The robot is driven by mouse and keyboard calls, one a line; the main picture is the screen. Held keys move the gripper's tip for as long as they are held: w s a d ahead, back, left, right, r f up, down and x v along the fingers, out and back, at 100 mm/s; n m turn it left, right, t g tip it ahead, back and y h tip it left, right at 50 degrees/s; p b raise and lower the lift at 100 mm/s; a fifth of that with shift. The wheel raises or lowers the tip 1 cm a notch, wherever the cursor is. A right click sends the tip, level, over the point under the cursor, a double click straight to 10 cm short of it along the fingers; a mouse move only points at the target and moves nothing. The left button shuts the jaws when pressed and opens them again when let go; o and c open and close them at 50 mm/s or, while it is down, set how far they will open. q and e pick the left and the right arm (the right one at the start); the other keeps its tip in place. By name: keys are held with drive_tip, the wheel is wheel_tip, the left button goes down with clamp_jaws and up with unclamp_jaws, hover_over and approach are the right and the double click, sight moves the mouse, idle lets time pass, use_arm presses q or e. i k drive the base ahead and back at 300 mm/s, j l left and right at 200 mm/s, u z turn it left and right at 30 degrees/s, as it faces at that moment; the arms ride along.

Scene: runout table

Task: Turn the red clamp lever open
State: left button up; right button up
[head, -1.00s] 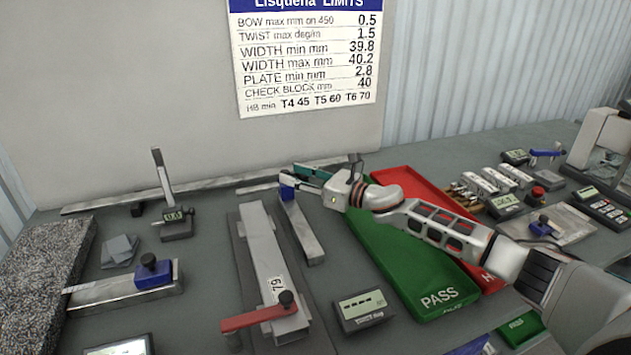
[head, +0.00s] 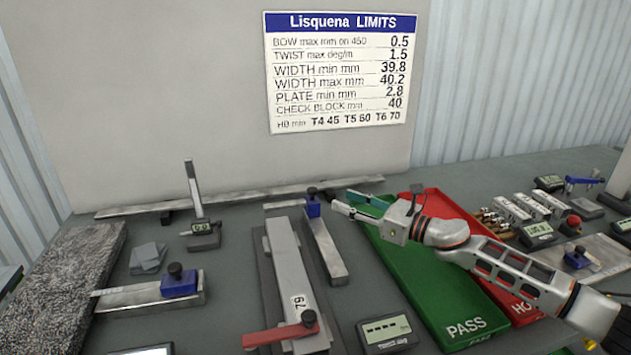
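The red clamp lever (head: 282,335) lies across the near end of a long pale metal profile marked 79 (head: 292,272), its arm pointing left. My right gripper (head: 348,203) is at the back centre, well beyond the lever and above the far left end of the green PASS tray. Its two teal-tipped fingers are apart with nothing between them. They point left toward a blue slider (head: 312,207) on a steel bar (head: 325,250), with a small gap. My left gripper is not in view.
A grey display box (head: 387,332) stands right of the lever. The green PASS tray (head: 440,285) and a red tray (head: 440,205) lie to the right. A blue-clamped steel bar (head: 150,298) lies left. The table left of the lever is clear.

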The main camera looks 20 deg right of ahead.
sight(310, 325)
drive_tip(key=k, duration=1.5)
